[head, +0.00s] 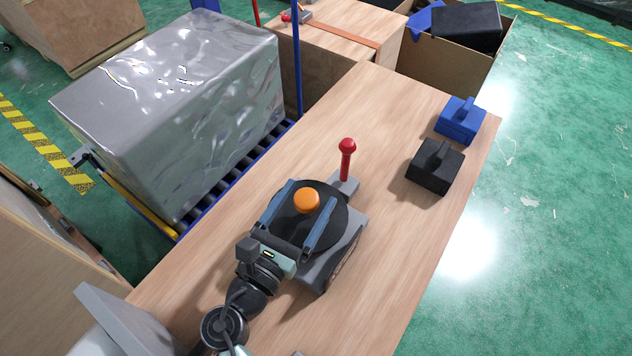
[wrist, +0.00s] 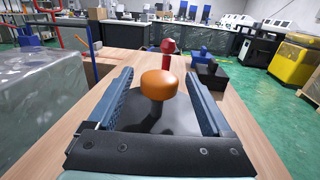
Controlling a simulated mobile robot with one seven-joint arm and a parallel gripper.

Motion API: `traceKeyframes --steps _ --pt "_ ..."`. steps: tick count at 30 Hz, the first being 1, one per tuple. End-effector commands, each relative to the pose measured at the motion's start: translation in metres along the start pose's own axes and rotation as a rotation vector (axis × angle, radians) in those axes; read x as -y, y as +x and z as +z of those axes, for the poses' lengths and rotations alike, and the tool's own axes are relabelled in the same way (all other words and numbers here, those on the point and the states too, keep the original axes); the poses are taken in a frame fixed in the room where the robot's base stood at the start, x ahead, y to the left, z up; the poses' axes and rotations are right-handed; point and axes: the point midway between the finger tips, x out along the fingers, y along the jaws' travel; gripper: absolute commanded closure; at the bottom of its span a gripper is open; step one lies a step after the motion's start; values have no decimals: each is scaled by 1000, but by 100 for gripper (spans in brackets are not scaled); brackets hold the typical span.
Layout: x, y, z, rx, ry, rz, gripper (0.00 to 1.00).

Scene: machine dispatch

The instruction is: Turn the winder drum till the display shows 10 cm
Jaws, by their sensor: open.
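The winder drum (head: 336,212) is a black round disc on a grey base (head: 340,258) on the wooden table. An orange knob (head: 306,200) stands up from the disc on a dark stem. My gripper (head: 311,195) is open over the disc, with one blue finger on each side of the knob. In the wrist view the orange knob (wrist: 160,83) stands between the two fingers, with a gap on both sides. A red-topped lever (head: 346,160) stands behind the drum. I cannot make out a display reading in either view.
A black weight-like block (head: 435,168) and a blue one (head: 460,122) sit on the table at right. A grey panel (head: 115,318) stands at the near left. A wrapped silver load (head: 180,100) is left of the table.

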Motion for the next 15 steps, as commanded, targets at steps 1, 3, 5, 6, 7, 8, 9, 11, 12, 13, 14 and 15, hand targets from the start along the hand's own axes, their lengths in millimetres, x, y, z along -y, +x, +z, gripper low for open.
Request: traceKeyframes --steps 1,3,5,6,7,8,9,11,12,13,14,15 --pt "0 9 2 1 2 -3 16" --pt "0 19 1 0 1 -3 16" --pt "0 26 1 0 1 -2 16" --pt "0 30 0 0 0 -2 16" --pt "0 32 0 0 1 -1 16" --pt "0 34 0 0 1 -1 16" --pt "0 36 0 0 1 -1 16" --pt "0 38 0 0 1 -2 16" --pt "0 38 0 -1 1 -2 16" --pt "0 38 0 -1 0 -2 16" --pt "0 38 0 -1 0 -1 16" --pt "0 38 0 -1 0 -1 16"
